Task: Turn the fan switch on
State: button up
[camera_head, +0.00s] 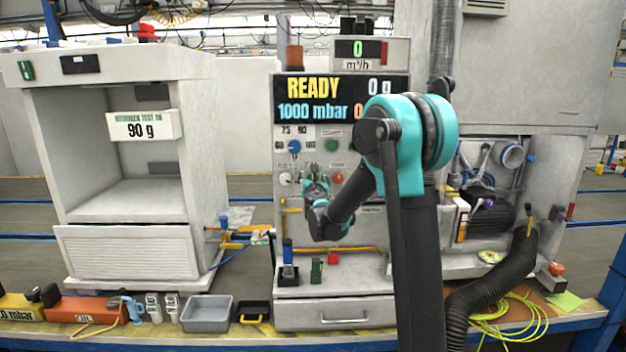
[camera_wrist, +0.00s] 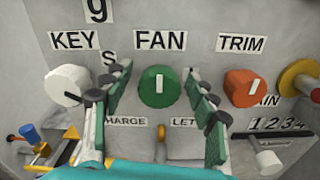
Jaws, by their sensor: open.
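The fan switch (camera_wrist: 157,92) is a round green knob under the FAN label in the wrist view. Its white pointer line stands about upright. My gripper (camera_wrist: 157,73) is open, with one finger left and one right of the knob. Gaps show between the fingers and the knob, so it is not gripped. In the head view my gripper (camera_head: 316,188) is in front of the panel and hides the fan switch.
A white KEY knob (camera_wrist: 68,85) sits close to the left finger. An orange TRIM knob (camera_wrist: 243,88) is right of the right finger. The display (camera_head: 326,98) above reads READY.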

jog(key=c, duration=1.2)
jog(key=shift+o, duration=0.2)
jog(key=shift+m, duration=0.3)
jog(key=m, duration=0.4)
jog(key=shift+d, duration=0.1)
jog(key=m, duration=0.4)
jog(key=shift+f+m, duration=0.1)
jog(key=shift+m, duration=0.3)
jog(key=m, duration=0.4)
jog(key=shift+f+m, duration=0.1)
jog(key=shift+m, duration=0.2)
jog(key=shift+d+m, duration=0.1)
jog(key=shift+m, duration=1.8)
jog(key=shift+f, duration=0.1)
